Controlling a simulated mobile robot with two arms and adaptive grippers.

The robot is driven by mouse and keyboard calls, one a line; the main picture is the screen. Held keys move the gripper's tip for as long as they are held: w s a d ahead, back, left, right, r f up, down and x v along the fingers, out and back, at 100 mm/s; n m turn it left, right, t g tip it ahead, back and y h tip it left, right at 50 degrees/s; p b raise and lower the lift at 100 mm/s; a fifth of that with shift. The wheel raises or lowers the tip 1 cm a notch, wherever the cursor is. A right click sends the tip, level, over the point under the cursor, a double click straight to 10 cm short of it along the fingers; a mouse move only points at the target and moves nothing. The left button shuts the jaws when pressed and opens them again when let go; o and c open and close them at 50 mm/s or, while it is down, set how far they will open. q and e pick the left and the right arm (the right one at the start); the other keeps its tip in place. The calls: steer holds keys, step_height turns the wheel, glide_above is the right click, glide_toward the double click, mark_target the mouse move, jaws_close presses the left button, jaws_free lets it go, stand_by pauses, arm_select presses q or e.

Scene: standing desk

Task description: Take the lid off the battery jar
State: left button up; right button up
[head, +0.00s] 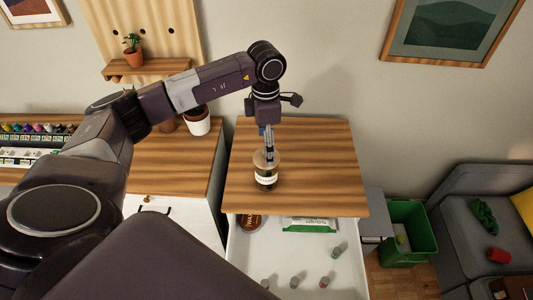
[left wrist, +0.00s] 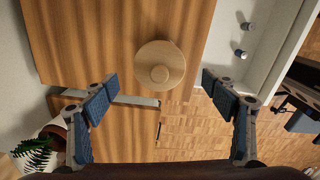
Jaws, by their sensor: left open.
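The battery jar (head: 266,180) stands upright on the wooden desk top (head: 315,165), near its left front part. It is a clear jar with a pale label and dark contents. Its round wooden lid (left wrist: 160,65) with a central knob is on it, seen from above in the left wrist view. My left gripper (head: 269,158) points down over the jar in the head view. In the left wrist view its fingers (left wrist: 155,95) are spread wide and empty, with the lid a little beyond the fingertips. My right gripper is not in view.
An open white drawer (head: 300,248) below the desk's front edge holds a green-white packet (head: 308,224), a brown round item (head: 250,222) and several small cylinders. A green bin (head: 410,230) stands to the right. Potted plants are at the left. The desk top around the jar is clear.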

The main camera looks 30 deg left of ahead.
arm_select(q)
steer(key=shift+f+p, duration=0.5)
steer(key=shift+f, duration=1.1)
steer(key=c, duration=1.2)
